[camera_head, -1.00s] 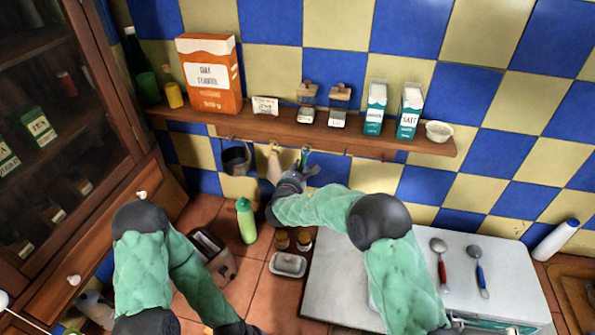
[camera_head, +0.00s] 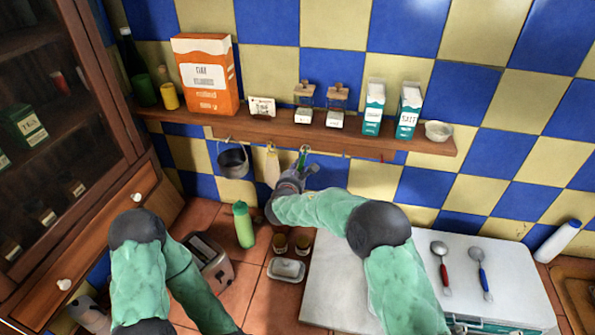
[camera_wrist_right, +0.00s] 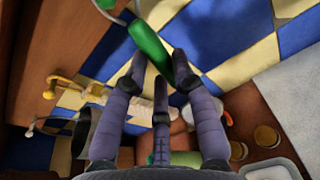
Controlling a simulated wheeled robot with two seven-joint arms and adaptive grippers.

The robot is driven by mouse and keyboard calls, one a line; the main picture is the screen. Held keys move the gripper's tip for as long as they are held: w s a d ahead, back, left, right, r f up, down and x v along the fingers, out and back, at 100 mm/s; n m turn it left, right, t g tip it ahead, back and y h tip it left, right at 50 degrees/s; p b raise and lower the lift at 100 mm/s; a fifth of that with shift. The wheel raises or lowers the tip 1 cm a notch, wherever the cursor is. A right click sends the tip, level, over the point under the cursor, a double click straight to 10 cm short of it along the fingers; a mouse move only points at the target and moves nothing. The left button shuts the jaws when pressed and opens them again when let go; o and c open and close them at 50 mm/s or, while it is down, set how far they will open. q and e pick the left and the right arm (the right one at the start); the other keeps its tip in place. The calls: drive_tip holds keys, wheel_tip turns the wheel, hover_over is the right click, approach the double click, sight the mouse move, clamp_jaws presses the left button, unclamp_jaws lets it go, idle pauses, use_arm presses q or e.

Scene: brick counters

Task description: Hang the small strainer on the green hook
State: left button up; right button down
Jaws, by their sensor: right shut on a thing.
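My right gripper (camera_head: 300,168) is raised under the shelf's front edge, beside the hanging row. In the right wrist view its fingers (camera_wrist_right: 163,85) are closed around a green handle-like piece (camera_wrist_right: 148,45) with a pale loop at its upper end. This appears to be the small strainer's handle; its bowl is hidden or cannot be made out. A green part (camera_head: 303,152) shows just above the gripper in the head view. I cannot tell the green hook from the handle there, or whether they touch. My left arm reaches down at lower left, its gripper out of frame.
A dark pot (camera_head: 233,162) and a pale utensil (camera_head: 272,168) hang left of the gripper. The wooden shelf (camera_head: 290,133) above carries boxes and jars. A green bottle (camera_head: 244,225), toaster (camera_head: 208,255) and soap dish (camera_head: 287,270) stand below. Two spoons lie on the white surface (camera_head: 415,280).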

idle(0.4)
drive_tip(key=c, duration=0.9)
unclamp_jaws()
drive_tip(key=shift+c, duration=0.2)
drive_tip(key=shift+s, duration=0.1)
drive_tip(key=v, duration=1.2)
